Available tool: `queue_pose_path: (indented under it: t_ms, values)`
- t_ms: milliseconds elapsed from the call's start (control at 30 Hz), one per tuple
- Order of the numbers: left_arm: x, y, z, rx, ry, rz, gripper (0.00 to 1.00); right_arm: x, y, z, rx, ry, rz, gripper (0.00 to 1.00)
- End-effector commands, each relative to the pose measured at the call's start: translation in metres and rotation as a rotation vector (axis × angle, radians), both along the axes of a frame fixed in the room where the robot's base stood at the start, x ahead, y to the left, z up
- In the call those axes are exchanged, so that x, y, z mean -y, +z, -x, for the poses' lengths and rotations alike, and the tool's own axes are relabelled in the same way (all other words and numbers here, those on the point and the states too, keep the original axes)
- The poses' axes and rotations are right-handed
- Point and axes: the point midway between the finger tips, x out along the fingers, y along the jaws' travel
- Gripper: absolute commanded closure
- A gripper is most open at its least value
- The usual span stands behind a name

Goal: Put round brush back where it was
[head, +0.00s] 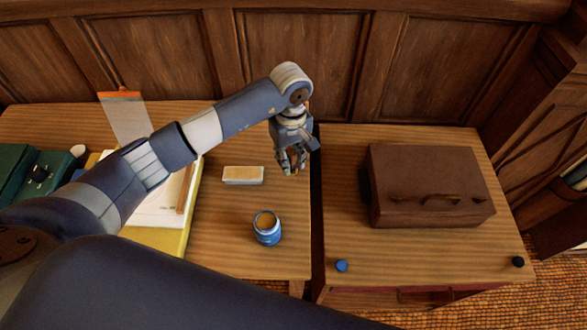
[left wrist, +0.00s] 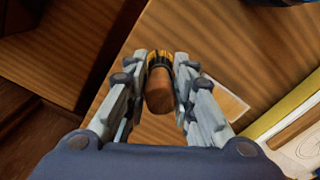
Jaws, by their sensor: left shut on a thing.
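My left gripper (head: 291,165) reaches over the right end of the left desk, near the gap between the two desks. In the left wrist view the left gripper (left wrist: 160,92) is shut on the round brush (left wrist: 159,92), which has a brown rounded wooden end and a yellow and dark banded part beyond it. The brush's far end is hidden. In the head view the fingers mostly cover the brush. My right gripper is not in view.
On the left desk (head: 222,252) are a pale block (head: 243,175), an open blue jar (head: 267,228) and a yellow board with paper. A brown case (head: 430,187), a blue cap (head: 342,265) and a black cap (head: 518,262) are on the right desk. Bare wood surrounds the jar.

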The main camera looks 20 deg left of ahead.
Motion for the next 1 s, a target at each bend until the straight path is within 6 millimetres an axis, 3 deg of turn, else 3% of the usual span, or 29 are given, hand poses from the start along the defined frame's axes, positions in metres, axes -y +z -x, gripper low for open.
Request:
queue_pose_path:
  t_ms: [167,433,800,833,900,1000]
  values:
    - [0.001,-0.013,0.000,0.001,0.000,0.002,1.00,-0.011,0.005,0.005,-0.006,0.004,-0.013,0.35]
    - [0.001,-0.046,0.000,0.000,0.000,0.003,1.00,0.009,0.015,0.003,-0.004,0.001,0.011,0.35]
    - [0.001,-0.053,-0.001,0.003,-0.002,0.001,1.00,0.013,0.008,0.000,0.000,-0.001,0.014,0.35]
    - [0.001,-0.052,-0.001,0.002,-0.002,0.002,0.72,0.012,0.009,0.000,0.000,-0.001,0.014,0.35]
    - [0.001,-0.051,-0.001,0.002,-0.002,0.002,0.56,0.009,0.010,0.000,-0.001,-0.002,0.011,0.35]
    - [0.001,-0.051,-0.001,0.002,-0.002,0.002,0.56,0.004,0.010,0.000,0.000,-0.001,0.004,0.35]
